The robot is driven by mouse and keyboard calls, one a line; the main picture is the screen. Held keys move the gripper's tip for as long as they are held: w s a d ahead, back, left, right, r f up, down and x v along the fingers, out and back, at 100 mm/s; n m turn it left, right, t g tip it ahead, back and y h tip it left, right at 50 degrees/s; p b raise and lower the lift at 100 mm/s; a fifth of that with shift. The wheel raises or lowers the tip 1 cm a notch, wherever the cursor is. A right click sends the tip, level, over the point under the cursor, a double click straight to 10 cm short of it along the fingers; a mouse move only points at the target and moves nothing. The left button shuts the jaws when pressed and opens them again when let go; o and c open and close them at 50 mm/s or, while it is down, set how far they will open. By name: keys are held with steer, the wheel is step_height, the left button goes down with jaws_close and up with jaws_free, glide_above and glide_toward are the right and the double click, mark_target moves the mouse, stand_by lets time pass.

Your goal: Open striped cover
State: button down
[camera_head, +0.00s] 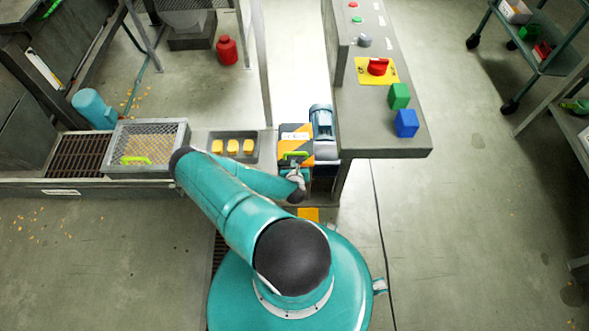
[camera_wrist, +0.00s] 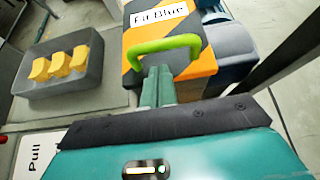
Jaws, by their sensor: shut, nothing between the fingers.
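The striped cover (camera_head: 293,137) is orange and dark grey with a green handle (camera_head: 295,154). In the wrist view the cover (camera_wrist: 198,72) fills the top middle, with a white label reading "Fit Blue", and its green handle (camera_wrist: 163,46) arches towards me. My gripper (camera_wrist: 158,78) is shut and empty, its fingers pointing at the underside of the handle's near side. I cannot tell whether the fingertips touch the handle. In the head view my gripper (camera_head: 296,176) is just in front of the cover, and the cover looks closed.
A grey tray (camera_wrist: 92,85) with yellow blocks lies left of the cover. A teal-blue motor (camera_head: 321,121) stands close on its right. The control panel (camera_head: 408,145) with a red knob, a green cube (camera_head: 399,96) and a blue cube (camera_head: 406,123) is further right. A mesh cover (camera_head: 147,140) is at left.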

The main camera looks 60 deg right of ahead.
steer(key=x, duration=0.4)
stand_by(0.4)
